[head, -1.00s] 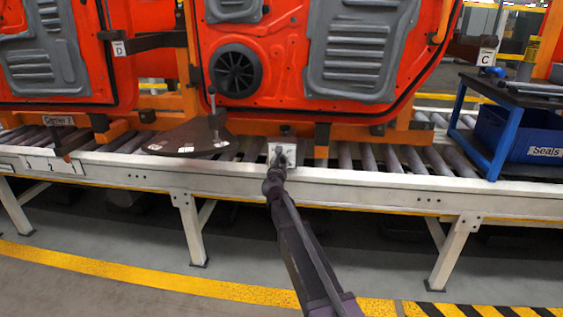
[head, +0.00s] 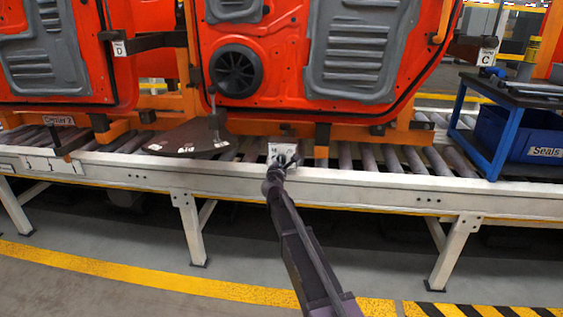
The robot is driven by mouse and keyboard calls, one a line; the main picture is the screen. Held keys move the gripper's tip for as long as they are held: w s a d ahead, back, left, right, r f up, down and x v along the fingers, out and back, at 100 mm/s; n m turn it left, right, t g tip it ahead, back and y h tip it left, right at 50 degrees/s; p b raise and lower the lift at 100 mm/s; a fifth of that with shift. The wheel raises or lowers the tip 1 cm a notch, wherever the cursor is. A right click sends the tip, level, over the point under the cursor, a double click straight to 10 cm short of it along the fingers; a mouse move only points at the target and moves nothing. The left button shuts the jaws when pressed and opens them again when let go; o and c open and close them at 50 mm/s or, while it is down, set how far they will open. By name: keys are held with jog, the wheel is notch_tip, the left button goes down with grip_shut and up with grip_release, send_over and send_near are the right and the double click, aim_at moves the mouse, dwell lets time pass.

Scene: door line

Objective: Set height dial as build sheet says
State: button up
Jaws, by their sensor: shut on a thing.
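The height dial (head: 275,148) is a small pale plate with dark marks on the conveyor's front edge, below the orange-red door. Its marks are too small to read for sure. My gripper (head: 285,161) is at the dial's front, shut on its knob, and hides the knob and the lower part of the plate. I cannot make out a build sheet in the head view.
A dark round plate (head: 185,139) with white labels and an upright lever stands left of the dial. Orange-red doors (head: 290,60) hang above the roller conveyor (head: 370,184). At right is a blue-framed cart (head: 510,138) with a blue Seals bin (head: 540,140).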

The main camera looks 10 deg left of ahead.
jog(key=m, duration=0.4)
jog(key=shift+w+r+m, duration=0.1)
jog(key=shift+m, duration=0.2)
jog(key=m, duration=0.4)
jog(key=shift+m, duration=0.4)
jog(key=o, duration=1.1)
jog(key=shift+o, duration=0.2)
jog(key=s, duration=1.2)
jog(key=shift+a, duration=0.2)
